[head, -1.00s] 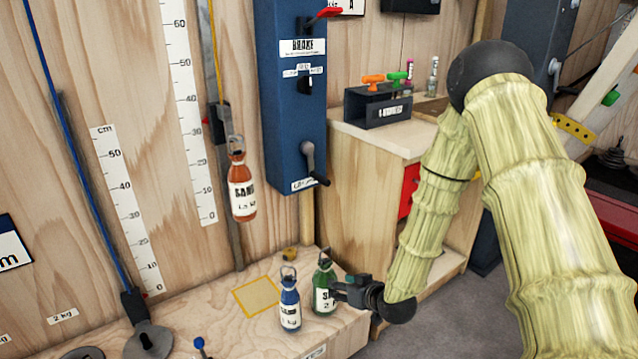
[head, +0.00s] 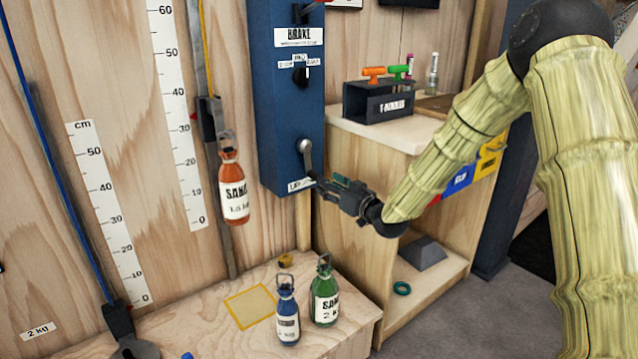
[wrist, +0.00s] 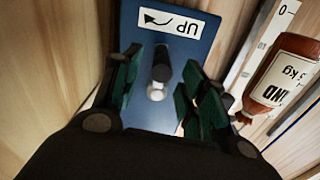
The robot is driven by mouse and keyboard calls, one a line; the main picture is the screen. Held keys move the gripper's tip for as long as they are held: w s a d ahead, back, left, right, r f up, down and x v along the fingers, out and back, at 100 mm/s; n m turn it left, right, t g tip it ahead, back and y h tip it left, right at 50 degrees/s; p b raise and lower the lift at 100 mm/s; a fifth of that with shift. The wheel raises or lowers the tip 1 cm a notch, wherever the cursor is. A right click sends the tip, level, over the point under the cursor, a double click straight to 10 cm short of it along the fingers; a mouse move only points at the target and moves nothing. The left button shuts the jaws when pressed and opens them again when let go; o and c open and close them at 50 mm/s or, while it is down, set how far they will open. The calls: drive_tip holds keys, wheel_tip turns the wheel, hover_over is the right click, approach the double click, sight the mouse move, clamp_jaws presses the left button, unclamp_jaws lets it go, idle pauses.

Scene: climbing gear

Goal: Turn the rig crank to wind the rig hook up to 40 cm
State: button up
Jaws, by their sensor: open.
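My gripper (head: 322,186) is at the handle, open. In the wrist view the crank's dark handle (wrist: 161,64) lies between the two spread green-black fingers of my gripper (wrist: 160,90), with no clear contact. The rig hook (head: 226,136) carries an orange sand bottle (head: 233,188), which hangs beside the right-hand scale (head: 180,130). The bottle also shows in the wrist view (wrist: 282,75).
A blue bottle (head: 287,318) and a green bottle (head: 324,295) stand on the wooden ledge (head: 225,335) beside a yellow-outlined square. A wooden cabinet (head: 372,170) stands close right of the rig box. A red lever tops the box.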

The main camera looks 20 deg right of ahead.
drive_tip(key=shift+b+x, duration=0.55)
drive_tip(key=shift+x, duration=2.15)
clamp_jaws()
